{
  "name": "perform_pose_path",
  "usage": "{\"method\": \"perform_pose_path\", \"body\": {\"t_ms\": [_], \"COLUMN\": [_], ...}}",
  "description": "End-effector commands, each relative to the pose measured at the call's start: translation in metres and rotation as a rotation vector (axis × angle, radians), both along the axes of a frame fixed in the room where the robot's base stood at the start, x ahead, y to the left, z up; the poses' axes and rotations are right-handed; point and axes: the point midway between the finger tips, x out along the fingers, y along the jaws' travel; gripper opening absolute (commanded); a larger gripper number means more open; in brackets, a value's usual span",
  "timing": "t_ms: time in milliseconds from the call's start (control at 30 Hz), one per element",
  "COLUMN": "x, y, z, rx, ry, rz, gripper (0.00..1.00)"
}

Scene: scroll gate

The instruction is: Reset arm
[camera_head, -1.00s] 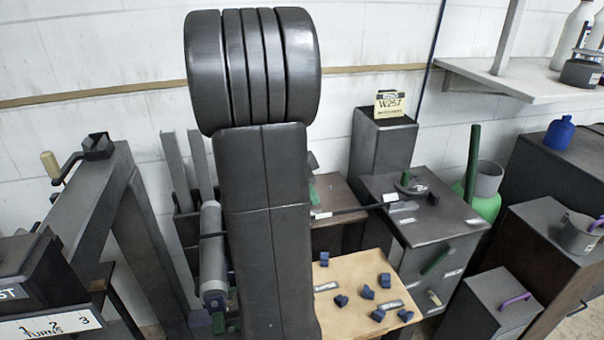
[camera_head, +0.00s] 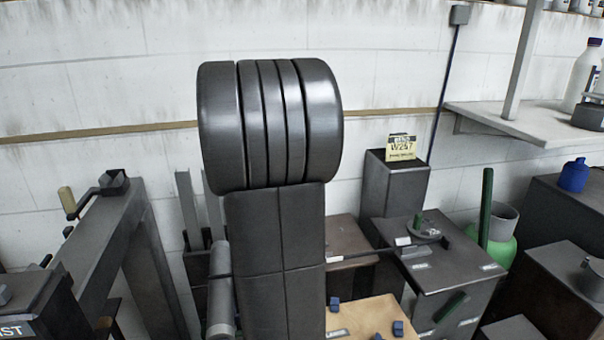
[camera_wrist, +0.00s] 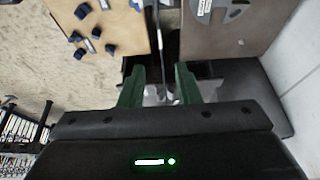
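My arm (camera_head: 275,230) stands upright in the middle of the head view, its thick dark joint at the top. It hides part of the benches behind it. My gripper (camera_wrist: 160,82) shows in the wrist view, with two green fingers spread apart. A thin rod and a pale, unclear shape show between or beyond the fingers; I see no grip on either. The gripper is not visible in the head view.
A tan board (camera_head: 365,318) with several small blue pieces lies right of my arm; it also shows in the wrist view (camera_wrist: 125,15). A grey cabinet (camera_head: 430,258), a green vessel (camera_head: 500,240) and a wall shelf (camera_head: 540,122) stand further right. A slanted grey frame (camera_head: 100,235) stands left.

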Motion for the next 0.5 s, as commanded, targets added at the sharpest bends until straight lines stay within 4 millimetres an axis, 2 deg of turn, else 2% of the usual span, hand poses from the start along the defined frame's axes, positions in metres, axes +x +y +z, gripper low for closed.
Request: {"method": "perform_pose_path", "body": {"t_ms": [500], "x": [0.006], "y": [-0.037], "z": [-0.091], "rx": [-0.001], "ry": [0.005], "rz": [-0.002], "gripper": [0.3]}}
